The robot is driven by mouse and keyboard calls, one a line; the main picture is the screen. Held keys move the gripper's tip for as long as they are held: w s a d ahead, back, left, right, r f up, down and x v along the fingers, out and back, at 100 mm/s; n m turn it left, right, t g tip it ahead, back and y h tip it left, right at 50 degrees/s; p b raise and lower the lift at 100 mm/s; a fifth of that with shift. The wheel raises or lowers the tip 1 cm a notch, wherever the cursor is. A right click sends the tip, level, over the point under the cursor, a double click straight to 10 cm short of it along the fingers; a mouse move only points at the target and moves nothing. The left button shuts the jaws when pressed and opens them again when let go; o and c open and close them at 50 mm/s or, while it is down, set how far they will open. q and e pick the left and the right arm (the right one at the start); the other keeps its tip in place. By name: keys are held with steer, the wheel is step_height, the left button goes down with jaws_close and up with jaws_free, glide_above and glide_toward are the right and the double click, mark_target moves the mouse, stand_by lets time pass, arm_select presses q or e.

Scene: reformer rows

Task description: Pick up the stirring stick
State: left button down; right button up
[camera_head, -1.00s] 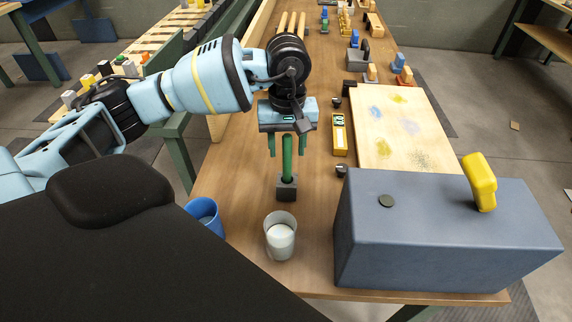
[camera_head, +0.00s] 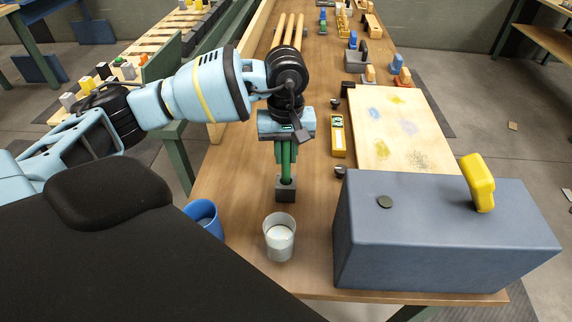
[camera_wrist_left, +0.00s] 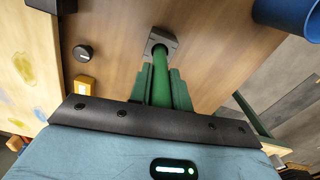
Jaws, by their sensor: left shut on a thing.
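The stirring stick (camera_wrist_left: 160,68) is a green rod standing upright in a small grey block (camera_head: 286,188) on the wooden table. My left gripper (camera_head: 286,158) is above the block, with its green fingers closed on both sides of the stick. The left wrist view shows the stick between the two fingers, its lower end in the grey holder (camera_wrist_left: 163,40). My right gripper is in neither view.
A clear cup with white contents (camera_head: 279,238) and a blue cup (camera_head: 205,216) stand in front of the block. A large blue-grey box (camera_head: 440,235) with a yellow handle (camera_head: 478,183) is at right. A stained board (camera_head: 392,135) lies behind it.

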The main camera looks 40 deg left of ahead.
arm_select(q)
step_height(320, 180, up, 10)
steer(key=shift+r, duration=0.1)
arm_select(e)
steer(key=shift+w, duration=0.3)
